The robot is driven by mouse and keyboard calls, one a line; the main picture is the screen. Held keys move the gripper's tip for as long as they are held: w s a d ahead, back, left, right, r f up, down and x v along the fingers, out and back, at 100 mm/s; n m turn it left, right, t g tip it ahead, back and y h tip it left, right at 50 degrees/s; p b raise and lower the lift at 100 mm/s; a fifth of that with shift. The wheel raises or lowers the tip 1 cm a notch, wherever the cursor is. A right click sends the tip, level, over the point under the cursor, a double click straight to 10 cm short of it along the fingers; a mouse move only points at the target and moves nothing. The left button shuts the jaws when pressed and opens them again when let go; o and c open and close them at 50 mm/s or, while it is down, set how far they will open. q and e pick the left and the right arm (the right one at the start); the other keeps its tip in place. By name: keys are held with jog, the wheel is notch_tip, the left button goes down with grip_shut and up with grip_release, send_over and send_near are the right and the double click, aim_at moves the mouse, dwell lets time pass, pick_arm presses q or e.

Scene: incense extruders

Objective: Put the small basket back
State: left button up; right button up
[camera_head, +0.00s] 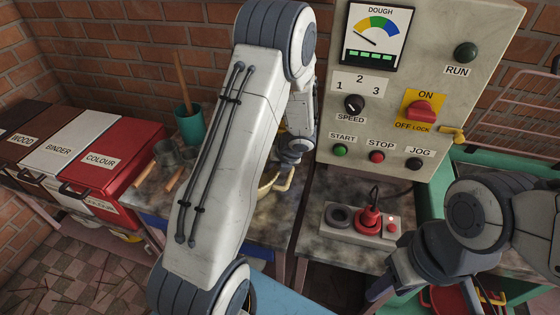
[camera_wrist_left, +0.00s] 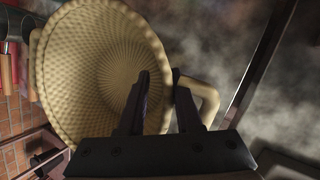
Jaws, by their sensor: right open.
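The small basket, woven and straw-coloured, fills the left of the left wrist view (camera_wrist_left: 85,75), its round opening toward the camera and a looped handle (camera_wrist_left: 207,97) at its right side. In the head view only a yellowish part of it (camera_head: 272,186) shows over the worktop, the rest hidden behind my left arm. My left gripper (camera_head: 291,160) is at the basket. In the left wrist view its two dark fingers (camera_wrist_left: 162,100) are at the rim, one before the interior, the other by the handle. Whether they pinch it is unclear. My right gripper (camera_head: 425,288) is open, at the lower right.
A control panel (camera_head: 410,90) stands at the back. Red, white and brown bins (camera_head: 110,150) line the left. A teal cup (camera_head: 188,123) and wooden-handled tools (camera_head: 172,180) stand near the bins.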

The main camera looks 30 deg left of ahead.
pick_arm(q)
jog(key=s+d+r+n+p, duration=0.2)
jog(key=s+d+r+n, duration=0.25)
jog(key=d+r, duration=0.7)
jog(key=s+d+r+n+g+h, duration=0.1)
jog(key=s+d+r+n+h, duration=0.2)
jog(key=s+d+n, duration=0.4)
jog(key=s+d+r+n+g+h, duration=0.1)
jog(key=s+d+r+n+h, duration=0.2)
jog(key=s, duration=1.2)
jog(key=d+r+n, duration=0.2)
jog(key=d+n, duration=0.3)
jog(key=n, duration=0.2)
jog(key=shift+s+d+r+n, duration=0.25)
jog(key=shift+s+r+n, duration=0.1)
